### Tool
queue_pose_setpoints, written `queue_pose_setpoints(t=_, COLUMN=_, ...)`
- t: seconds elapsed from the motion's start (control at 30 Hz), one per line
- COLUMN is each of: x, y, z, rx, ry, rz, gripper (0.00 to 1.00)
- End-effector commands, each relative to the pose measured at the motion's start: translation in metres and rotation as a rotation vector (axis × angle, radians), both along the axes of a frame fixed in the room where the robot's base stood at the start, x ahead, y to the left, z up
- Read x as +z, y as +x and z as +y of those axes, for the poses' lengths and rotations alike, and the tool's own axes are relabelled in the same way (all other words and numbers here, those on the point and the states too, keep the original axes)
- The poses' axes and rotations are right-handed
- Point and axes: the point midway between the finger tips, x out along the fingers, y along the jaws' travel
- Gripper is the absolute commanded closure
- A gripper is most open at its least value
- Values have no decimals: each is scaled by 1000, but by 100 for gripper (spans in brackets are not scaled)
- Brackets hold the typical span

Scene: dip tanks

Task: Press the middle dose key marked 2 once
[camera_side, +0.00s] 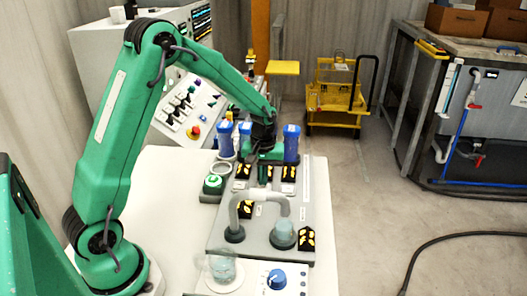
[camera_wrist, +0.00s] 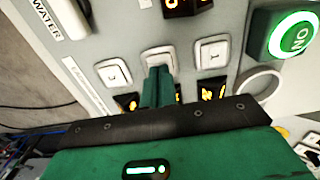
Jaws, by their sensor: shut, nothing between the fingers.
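Three pale square keys stand in a row in the wrist view: a left key (camera_wrist: 115,73), the middle key (camera_wrist: 158,56) and a right key (camera_wrist: 212,55). The marks on them are too small to read surely. My gripper (camera_wrist: 158,72) is shut and empty, with its green fingertips over the near part of the middle key and hiding some of it. I cannot tell whether they touch it. In the side view my gripper (camera_side: 263,182) points down at the panel among the keys, and the middle key is hidden behind it.
A lit green ON button (camera_wrist: 295,35) and a pale ring (camera_wrist: 259,85) lie right of the keys. Black blocks with yellow marks sit around them. In the side view, blue-capped tubes (camera_side: 291,143) stand close by and a grey bent pipe (camera_side: 262,197) rises in front.

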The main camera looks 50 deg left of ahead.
Motion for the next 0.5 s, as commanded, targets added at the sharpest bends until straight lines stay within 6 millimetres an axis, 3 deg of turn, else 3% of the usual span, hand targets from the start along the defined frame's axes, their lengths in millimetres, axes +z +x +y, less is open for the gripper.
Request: queue_pose_setpoints(t=0.5, x=-10, y=0, z=0, rx=0, ry=0, rz=0, gripper=100)
